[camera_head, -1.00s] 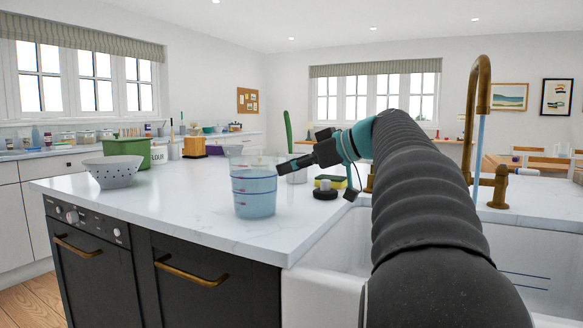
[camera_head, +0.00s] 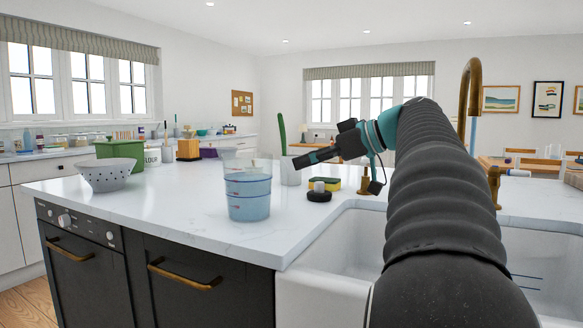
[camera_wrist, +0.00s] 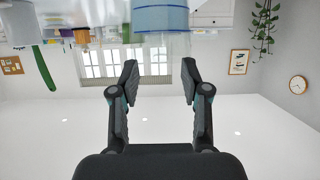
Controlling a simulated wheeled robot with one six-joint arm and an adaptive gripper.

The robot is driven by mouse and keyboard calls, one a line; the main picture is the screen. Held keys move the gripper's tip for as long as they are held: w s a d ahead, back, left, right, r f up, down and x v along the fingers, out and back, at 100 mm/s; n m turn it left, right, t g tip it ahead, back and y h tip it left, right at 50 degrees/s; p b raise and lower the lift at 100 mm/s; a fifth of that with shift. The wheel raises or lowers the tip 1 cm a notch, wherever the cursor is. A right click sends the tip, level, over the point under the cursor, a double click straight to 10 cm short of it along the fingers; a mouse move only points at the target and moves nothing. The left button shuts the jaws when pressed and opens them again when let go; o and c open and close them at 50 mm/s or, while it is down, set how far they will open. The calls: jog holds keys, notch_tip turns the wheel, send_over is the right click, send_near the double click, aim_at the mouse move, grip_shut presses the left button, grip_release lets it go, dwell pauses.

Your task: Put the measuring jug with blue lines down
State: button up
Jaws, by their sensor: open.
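The measuring jug (camera_head: 249,194) stands upright on the white island worktop (camera_head: 150,212), near its front edge and left of the sink. It is clear, with a bluish lower part and lines around it. My gripper (camera_head: 297,162) is to the right of the jug at about its upper part, with a gap between them. In the wrist view, which is upside down, my gripper (camera_wrist: 160,82) has its two fingers spread with nothing between them. The jug (camera_wrist: 160,17) shows there at the top edge, beyond the fingertips and partly cut off.
A grey colander (camera_head: 107,175) and a green box (camera_head: 120,150) stand at the left of the island. A pale cup (camera_head: 290,172), a yellow sponge (camera_head: 327,185) and a dark round item (camera_head: 319,196) lie behind the jug and right. The sink (camera_head: 335,258) is at the right.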

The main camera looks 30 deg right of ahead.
jog(key=v, duration=0.6)
jog(key=shift+a, duration=0.1)
dwell(0.4)
